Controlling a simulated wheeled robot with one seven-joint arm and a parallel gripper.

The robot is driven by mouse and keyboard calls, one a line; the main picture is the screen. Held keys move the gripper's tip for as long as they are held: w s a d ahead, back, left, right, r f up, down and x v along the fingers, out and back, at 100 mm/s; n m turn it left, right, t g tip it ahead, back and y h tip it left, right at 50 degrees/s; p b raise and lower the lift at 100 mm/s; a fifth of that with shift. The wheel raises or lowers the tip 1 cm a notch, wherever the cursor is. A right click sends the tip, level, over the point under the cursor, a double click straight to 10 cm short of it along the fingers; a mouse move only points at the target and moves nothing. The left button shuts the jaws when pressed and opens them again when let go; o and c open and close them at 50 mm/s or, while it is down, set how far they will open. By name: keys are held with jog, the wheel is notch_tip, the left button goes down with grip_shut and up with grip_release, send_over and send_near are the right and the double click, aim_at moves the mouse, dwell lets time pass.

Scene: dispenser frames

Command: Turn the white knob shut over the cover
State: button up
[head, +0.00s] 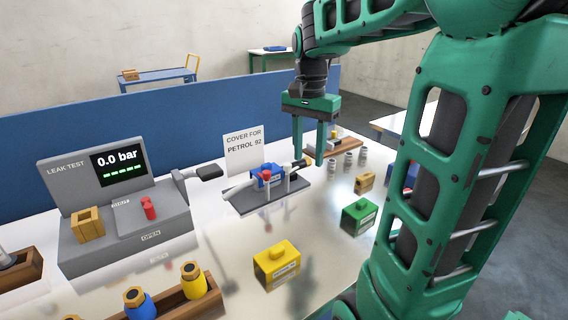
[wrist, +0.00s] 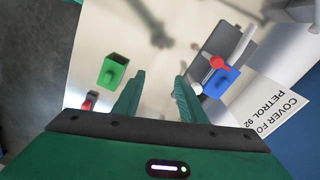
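The blue cover (head: 262,171) sits on a dark plate with pipework, in front of a sign reading COVER FOR PETROL 92. A red knob (head: 265,176) is on it. In the wrist view the blue cover (wrist: 222,82) and red knob (wrist: 217,63) lie right of my fingers. A small round white knob (wrist: 196,89) shows beside the right finger, near the blue cover; I cannot tell whether they touch. My gripper (head: 309,158) points down near the right end of this fixture. In the wrist view my gripper (wrist: 157,85) is open, with nothing visible between its fingers.
The grey leak tester (head: 125,205) reads 0.0 bar at left. A yellow cover (head: 277,266), a green cover (head: 358,216) and several metal cylinders (head: 347,161) stand around the fixture. A wooden rack (head: 180,308) with bottles is at the front. A blue panel (head: 130,122) closes the back.

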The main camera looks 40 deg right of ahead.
aim_at(286, 164)
jog(key=w+r+m, duration=0.3)
jog(key=w+m, duration=0.1)
jog(key=w, duration=0.6)
jog(key=f, duration=1.1)
jog(key=shift+d, duration=0.3)
jog(key=shift+r, duration=0.1)
grip_shut()
